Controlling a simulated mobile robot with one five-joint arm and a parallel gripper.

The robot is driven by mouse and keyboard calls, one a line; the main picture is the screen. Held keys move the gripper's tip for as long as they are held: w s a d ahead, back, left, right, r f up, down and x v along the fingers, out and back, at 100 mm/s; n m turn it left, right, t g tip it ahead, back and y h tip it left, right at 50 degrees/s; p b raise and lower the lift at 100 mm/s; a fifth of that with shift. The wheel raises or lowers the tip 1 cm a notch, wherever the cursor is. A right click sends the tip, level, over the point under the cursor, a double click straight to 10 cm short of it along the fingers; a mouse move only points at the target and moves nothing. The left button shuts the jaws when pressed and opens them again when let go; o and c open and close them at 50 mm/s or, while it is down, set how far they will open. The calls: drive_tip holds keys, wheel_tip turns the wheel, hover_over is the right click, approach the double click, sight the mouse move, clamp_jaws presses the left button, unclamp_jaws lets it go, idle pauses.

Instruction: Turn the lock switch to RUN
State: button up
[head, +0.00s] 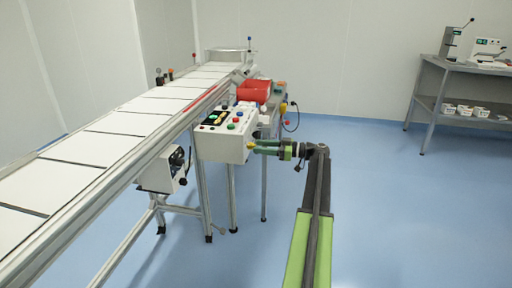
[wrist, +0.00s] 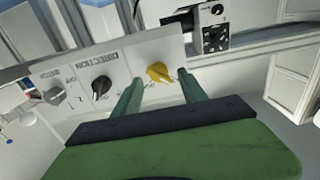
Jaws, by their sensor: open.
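A yellow rotary switch (wrist: 159,72) is on the white control panel (wrist: 120,65) in the wrist view. My gripper (wrist: 161,80) is open, with one green finger on each side of this switch. I cannot tell whether the fingers touch it. No RUN mark is readable beside it, so its setting is unclear. In the head view my gripper (head: 257,147) points left at the side of the white control box (head: 215,143), and the yellow switch (head: 250,145) shows small at its fingertips.
A black knob (wrist: 101,86) and a grey knob (wrist: 54,95) sit left of the yellow switch on the same panel. A long conveyor (head: 120,125) runs behind the box. A metal table (head: 455,68) stands at far right; the blue floor (head: 410,210) between is clear.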

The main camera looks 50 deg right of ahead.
drive_tip(key=shift+x, duration=1.35)
clamp_jaws()
